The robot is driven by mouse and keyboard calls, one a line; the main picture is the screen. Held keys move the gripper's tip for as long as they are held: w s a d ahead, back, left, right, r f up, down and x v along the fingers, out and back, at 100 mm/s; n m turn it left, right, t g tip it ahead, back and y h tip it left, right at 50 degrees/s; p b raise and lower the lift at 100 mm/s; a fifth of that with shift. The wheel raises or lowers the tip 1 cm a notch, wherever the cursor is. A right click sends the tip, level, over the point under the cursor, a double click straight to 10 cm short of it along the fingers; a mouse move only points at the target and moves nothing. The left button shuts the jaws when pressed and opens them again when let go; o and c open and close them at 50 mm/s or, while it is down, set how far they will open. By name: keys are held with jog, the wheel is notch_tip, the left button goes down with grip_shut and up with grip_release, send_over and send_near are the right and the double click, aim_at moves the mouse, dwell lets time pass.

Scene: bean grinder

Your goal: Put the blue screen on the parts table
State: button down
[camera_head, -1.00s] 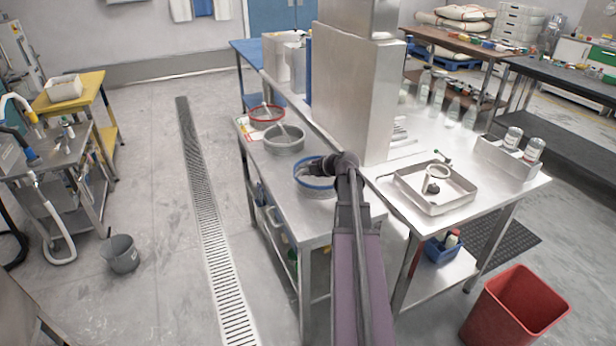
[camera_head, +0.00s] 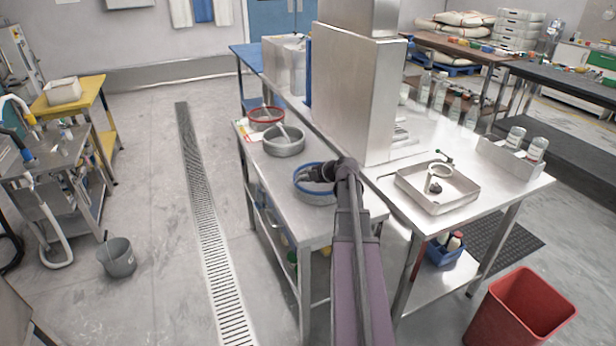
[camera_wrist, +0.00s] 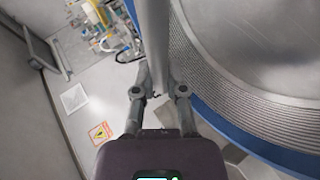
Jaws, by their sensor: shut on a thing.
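The blue screen (camera_head: 312,197) is a round sieve with a blue rim, at the near part of the steel table (camera_head: 310,229) in the head view. My gripper (camera_head: 326,172) is at its right side and partly hides it. In the wrist view my gripper (camera_wrist: 158,92) is shut on the screen's grey rod handle (camera_wrist: 154,40). The screen's blue rim (camera_wrist: 258,142) curves along the right, around a grey ribbed inner wall. I cannot tell if the screen touches the tabletop. No label shows which table is the parts table.
A grey screen (camera_head: 284,147) and a red-rimmed screen (camera_head: 266,121) stand farther back on the same table. A steel housing (camera_head: 352,100) rises close on the right, beside a square tray (camera_head: 436,205). A grey bucket (camera_head: 117,260) and red bin (camera_head: 522,311) stand on the floor.

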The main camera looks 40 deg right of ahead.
jog(key=shift+f, duration=0.15)
jog(key=c, duration=0.7)
grip_release()
jog(key=shift+s+r+p, duration=0.3)
jog(key=shift+s+r, duration=0.05)
jog(key=shift+r, duration=0.1)
jog(key=shift+p+v, duration=2.85)
jog(key=shift+v, duration=2.75)
jog(key=shift+d+f, duration=0.1)
